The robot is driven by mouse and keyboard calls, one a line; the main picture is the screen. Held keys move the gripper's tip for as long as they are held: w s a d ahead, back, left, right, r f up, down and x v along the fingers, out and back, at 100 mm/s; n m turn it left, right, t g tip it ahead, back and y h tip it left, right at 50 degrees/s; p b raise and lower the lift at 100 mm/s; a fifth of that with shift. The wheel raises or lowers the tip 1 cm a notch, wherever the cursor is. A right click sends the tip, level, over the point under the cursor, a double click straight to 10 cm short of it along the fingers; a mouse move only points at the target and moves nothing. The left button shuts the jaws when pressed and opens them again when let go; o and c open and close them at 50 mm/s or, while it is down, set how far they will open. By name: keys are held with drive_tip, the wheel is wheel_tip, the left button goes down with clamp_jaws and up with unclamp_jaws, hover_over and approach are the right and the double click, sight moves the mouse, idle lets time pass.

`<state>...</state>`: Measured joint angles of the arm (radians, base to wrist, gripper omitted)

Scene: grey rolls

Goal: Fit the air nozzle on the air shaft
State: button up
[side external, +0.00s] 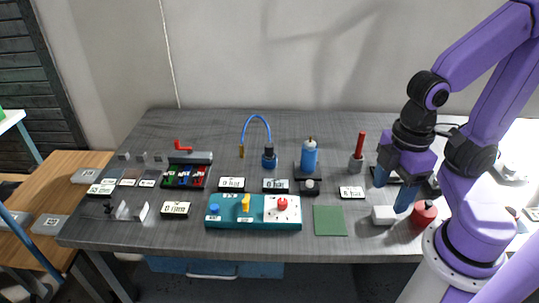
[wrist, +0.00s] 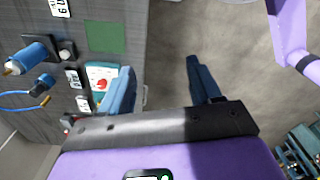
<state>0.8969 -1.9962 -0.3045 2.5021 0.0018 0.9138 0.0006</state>
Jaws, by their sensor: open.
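A blue curved hose (side external: 257,117) rises from a dark blue base (side external: 269,160) on the table and ends in a brass-coloured tip (side external: 241,152), which hangs to the left of the base. The hose also shows at the left edge of the wrist view (wrist: 18,107). I take this tip for the air nozzle, but cannot be sure. I cannot make out which thing is the air shaft. My gripper (side external: 393,194) is open and empty over the table's right part, well to the right of the hose. In the wrist view its fingers (wrist: 160,68) stand apart with floor between them.
A blue bottle (side external: 310,157) and a red-handled tool (side external: 358,152) stand right of the hose. A teal control box (side external: 232,223) and a green mat (side external: 330,220) lie in front. A white block (side external: 384,215) and red cylinder (side external: 424,214) are near my gripper.

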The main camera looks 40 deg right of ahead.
drive_tip(key=w+a+f+m+t+y, duration=0.1)
drive_tip(key=w+a+f+m, duration=0.25)
drive_tip(key=w, duration=0.35)
drive_tip(key=w+a+f+m+t+y, duration=0.1)
drive_tip(key=w+a+f+m+t, duration=0.15)
drive_tip(key=w+a, duration=0.3)
drive_tip(key=w+a+f+m+t+y, duration=0.1)
drive_tip(key=w+a+f+m+y, duration=0.2)
drive_tip(key=w, duration=0.4)
drive_tip(key=m+t+h, duration=0.6)
drive_tip(key=m+h, duration=0.4)
drive_tip(key=h, duration=0.3)
approach(269, 146)
drive_tip(key=x, duration=0.6)
drive_tip(key=shift+d+f, duration=0.35)
drive_tip(key=shift+f, duration=0.1)
drive_tip(key=shift+a+x, duration=0.2)
drive_tip(key=shift+x, duration=2.75)
drive_tip(key=shift+w, duration=0.15)
